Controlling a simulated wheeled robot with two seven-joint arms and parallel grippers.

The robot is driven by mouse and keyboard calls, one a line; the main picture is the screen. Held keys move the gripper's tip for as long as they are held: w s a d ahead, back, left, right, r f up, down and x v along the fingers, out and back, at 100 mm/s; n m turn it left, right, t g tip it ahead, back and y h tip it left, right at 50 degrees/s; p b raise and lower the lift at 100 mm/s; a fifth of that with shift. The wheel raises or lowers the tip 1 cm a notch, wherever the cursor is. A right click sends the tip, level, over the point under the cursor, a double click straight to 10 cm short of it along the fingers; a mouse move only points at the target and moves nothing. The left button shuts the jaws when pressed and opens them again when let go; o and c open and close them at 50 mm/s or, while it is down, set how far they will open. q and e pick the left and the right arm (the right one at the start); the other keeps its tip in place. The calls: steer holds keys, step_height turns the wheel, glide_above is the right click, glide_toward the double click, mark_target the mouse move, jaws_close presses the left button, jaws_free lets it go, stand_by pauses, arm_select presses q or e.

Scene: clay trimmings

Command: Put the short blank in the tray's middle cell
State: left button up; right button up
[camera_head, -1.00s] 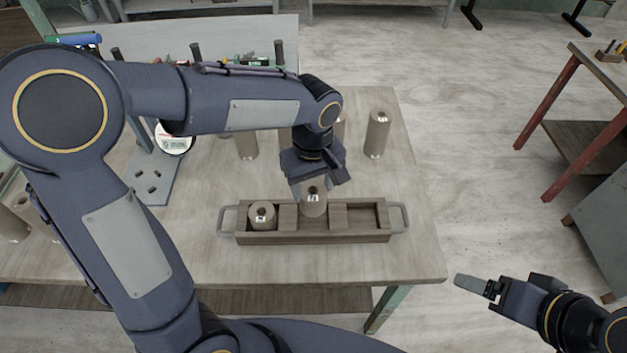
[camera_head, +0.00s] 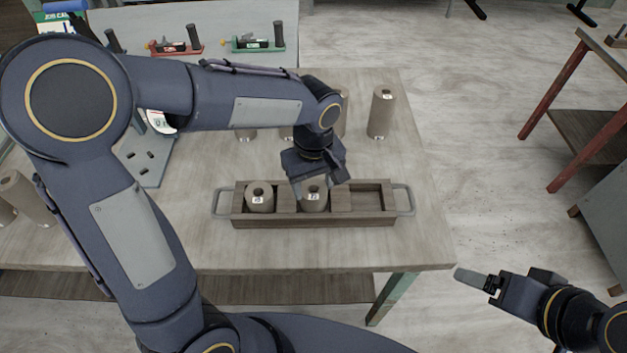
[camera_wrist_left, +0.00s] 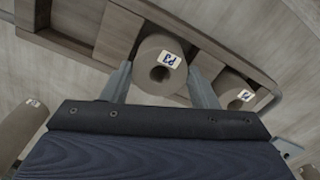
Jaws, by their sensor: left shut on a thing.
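The wooden tray (camera_head: 300,221) with grey end handles lies on the table. A clay blank (camera_head: 315,201) with a dark hole in its top and a white label stands upright in the middle cell, its lower part hidden by the tray wall. My left gripper (camera_head: 314,186) is shut on this blank from above. In the left wrist view the blank (camera_wrist_left: 148,72) sits between the two fingers and its label seems to read P3. Another labelled blank (camera_head: 260,200) stands in the left cell. The right cell (camera_head: 368,196) is empty. My right gripper (camera_head: 475,280) is off the table's right front; its opening is unclear.
A tall blank (camera_head: 381,112) stands at the back right of the table (camera_head: 420,200), with others partly behind my arm. More blanks (camera_head: 20,195) stand at the left edge. A grey plate with slots (camera_head: 145,165) lies left of the tray.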

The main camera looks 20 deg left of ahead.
arm_select(q)
steer(key=shift+f, duration=0.15)
steer(key=o, duration=1.2)
step_height(320, 180, up, 8)
steer(key=shift+f, duration=0.1)
steer(key=s+a+m+t+h, duration=0.1)
steer(key=s+a+m+t, duration=0.1)
steer(key=s, duration=0.3)
steer(key=s+a+m+t+h, duration=0.1)
steer(key=s+a+m, duration=0.1)
steer(key=s+a, duration=0.2)
steer(key=s+a+f+m+t+h, duration=0.1)
steer(key=s+a+m+t, duration=0.1)
steer(key=s, duration=0.5)
steer(key=shift+s+a+f+t+h, duration=0.15)
steer(key=shift+a+t+h, duration=0.2)
steer(key=shift+a, duration=0.25)
